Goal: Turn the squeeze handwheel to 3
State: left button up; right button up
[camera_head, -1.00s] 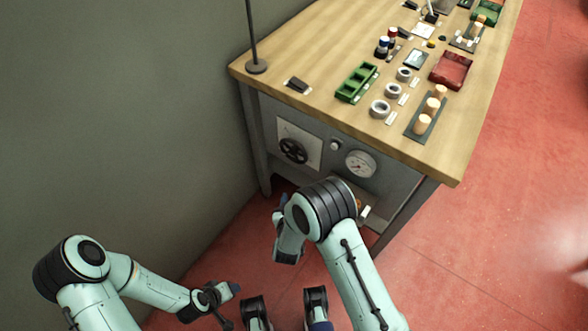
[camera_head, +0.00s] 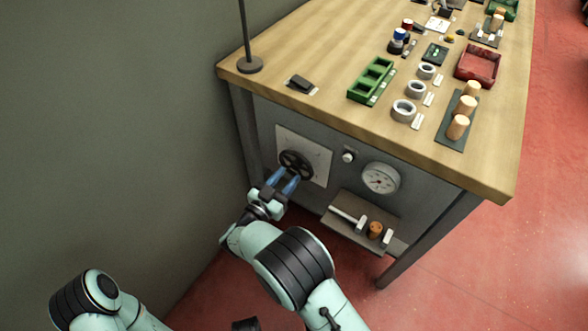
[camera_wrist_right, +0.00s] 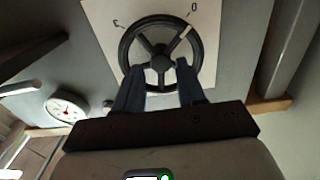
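The dark squeeze handwheel (camera_head: 296,164) sits on a pale plate (camera_head: 318,160) on the bench's front panel. In the right wrist view the spoked handwheel (camera_wrist_right: 160,22) has a white mark on one upper spoke, toward the "0" on the plate; another character, hard to read, stands at upper left. My right gripper (camera_head: 285,182) reaches the wheel's lower part. In the wrist view its two dark fingers (camera_wrist_right: 158,80) are apart, one on each side of the lower spoke; I cannot tell whether they touch the wheel.
A small knob (camera_head: 348,156) and a round gauge (camera_head: 380,178) are right of the wheel. Below them a shelf (camera_head: 345,232) juts out with a cork (camera_head: 375,230) and white bars. The wooden benchtop (camera_head: 340,110) overhangs the panel. A grey wall (camera_head: 120,130) stands left.

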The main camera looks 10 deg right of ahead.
aim_at(294, 168)
pick_arm(q)
jog(key=shift+s+a+f+g+b, duration=0.1)
jog(key=shift+s+f+g+b, duration=0.15)
jog(key=shift+s, duration=0.35)
jog(key=shift+s+a+f+g+b, duration=0.15)
jog(key=shift+s+f+b, duration=0.1)
jog(key=shift+s, duration=0.35)
pick_arm(e)
jog(key=shift+x, duration=2.25)
pick_arm(q)
jog(key=shift+d, duration=0.1)
pick_arm(e)
jog(key=shift+c, duration=0.3)
